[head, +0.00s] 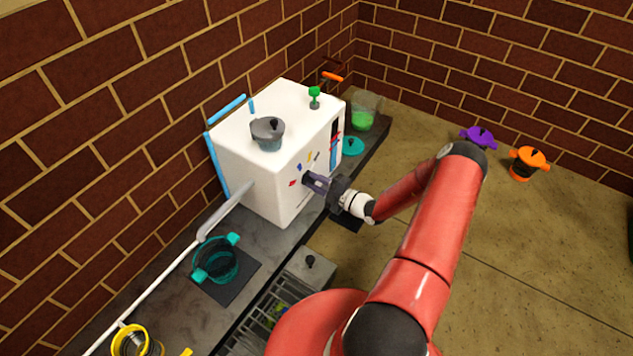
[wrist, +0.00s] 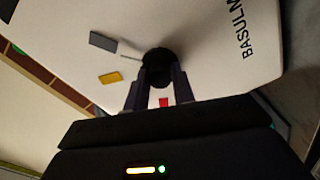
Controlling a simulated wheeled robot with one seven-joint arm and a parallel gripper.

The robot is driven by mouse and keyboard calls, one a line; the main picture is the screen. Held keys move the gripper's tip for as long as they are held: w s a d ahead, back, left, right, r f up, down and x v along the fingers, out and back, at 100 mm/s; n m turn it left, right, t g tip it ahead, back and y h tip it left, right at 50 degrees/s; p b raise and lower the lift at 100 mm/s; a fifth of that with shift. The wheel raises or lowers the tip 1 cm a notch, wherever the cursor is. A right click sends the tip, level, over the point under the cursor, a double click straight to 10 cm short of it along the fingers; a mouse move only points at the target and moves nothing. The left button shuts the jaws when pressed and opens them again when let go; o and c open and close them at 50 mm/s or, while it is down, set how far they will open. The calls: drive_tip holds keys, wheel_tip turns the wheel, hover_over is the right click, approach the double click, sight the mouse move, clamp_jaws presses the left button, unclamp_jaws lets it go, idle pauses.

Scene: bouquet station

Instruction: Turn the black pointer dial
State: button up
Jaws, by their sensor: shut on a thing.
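The black pointer dial (wrist: 157,62) is on the front face of a white box-shaped machine (head: 262,181). In the wrist view a thin pointer line runs from the dial toward the left. My gripper (wrist: 158,83) has a finger on each side of the dial and is shut on it. In the head view my gripper (head: 307,180) reaches the machine's front face and mostly hides the dial. Coloured marks surround the dial, among them a grey mark (wrist: 103,41), a yellow mark (wrist: 110,77) and a red mark (wrist: 163,102).
A grey pot (head: 267,134) and a green knobbed piece (head: 314,97) stand on the machine. A teal pot (head: 216,259) stands on the counter at left. A pale pipe (head: 224,212) runs beside the machine. Purple (head: 479,137) and orange (head: 527,162) pots stand at right on open floor.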

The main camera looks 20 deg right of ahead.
drive_tip(key=shift+m, duration=0.6)
drive_tip(key=o, duration=1)
drive_tip(key=v, duration=0.7)
drive_tip(key=shift+s+d, duration=0.2)
drive_tip(key=shift+s, duration=0.15)
